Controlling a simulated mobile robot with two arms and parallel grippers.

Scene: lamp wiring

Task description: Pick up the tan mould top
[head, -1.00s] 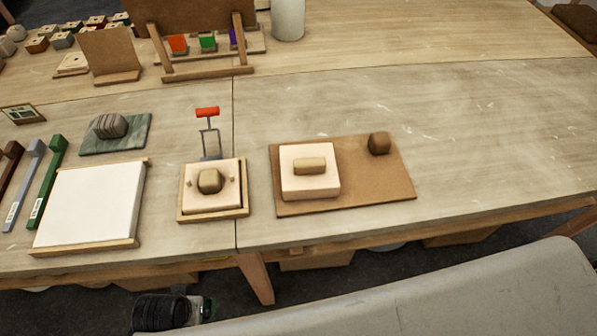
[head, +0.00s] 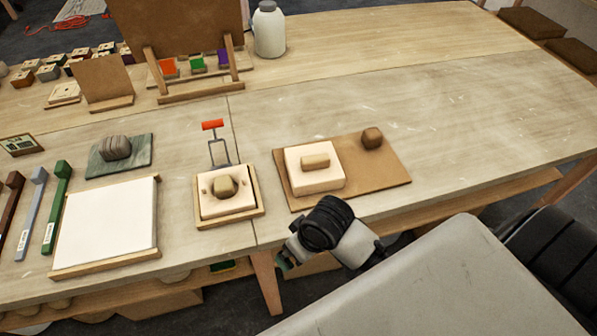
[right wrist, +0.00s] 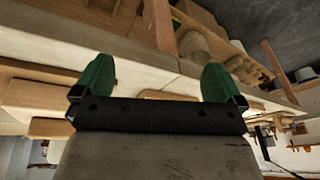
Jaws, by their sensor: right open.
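The tan mould top, a pale square block (head: 315,178) with a tan grip (head: 315,161) on it, lies on a brown board (head: 385,165) in the head view. My right gripper (head: 287,262) is low at the table's front edge, in front of and below the board, apart from the block. Its fingers are small and partly hidden there. In the right wrist view my right gripper (right wrist: 157,85) is open, with green fingers wide apart and nothing clearly between them. That view is tilted, and I cannot surely pick out the mould top in it. My left gripper is not in view.
A brown lump (head: 372,138) sits on the board's far right corner. Left of the board is a wooden-framed mould (head: 258,205) with a red-handled tool (head: 213,125) behind it. A white framed slab (head: 105,222) lies further left. The table's right side is clear.

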